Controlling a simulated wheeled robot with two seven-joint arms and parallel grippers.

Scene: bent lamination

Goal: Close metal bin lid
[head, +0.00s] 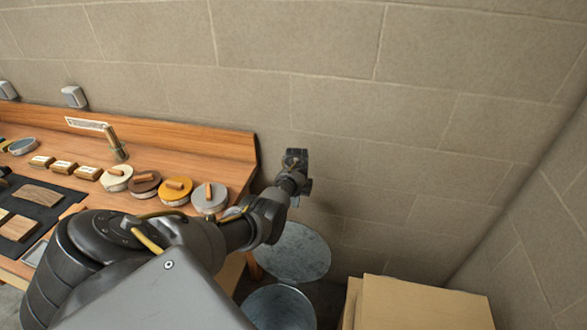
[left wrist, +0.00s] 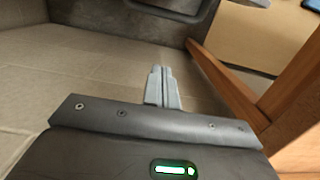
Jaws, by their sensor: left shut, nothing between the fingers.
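The metal bin (head: 278,308) stands on the floor right of the workbench, partly cut off by the bottom edge of the head view. Its round grey lid (head: 295,252) stands open, tilted up behind the bin near the wall. My left gripper (head: 296,156) is above and behind the lid, near the wall, and looks apart from it. In the left wrist view the left gripper's fingers (left wrist: 161,72) are together with nothing between them. A dark grey surface (left wrist: 118,20) lies beyond them; I cannot tell surely whether it is the lid. My right gripper is not in view.
The wooden workbench (head: 190,140) on the left holds several round lidded tins and wood samples. Cardboard boxes (head: 420,304) stand right of the bin. A stone-block wall (head: 400,120) closes the back. A wooden bench part (left wrist: 290,100) is close right in the wrist view.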

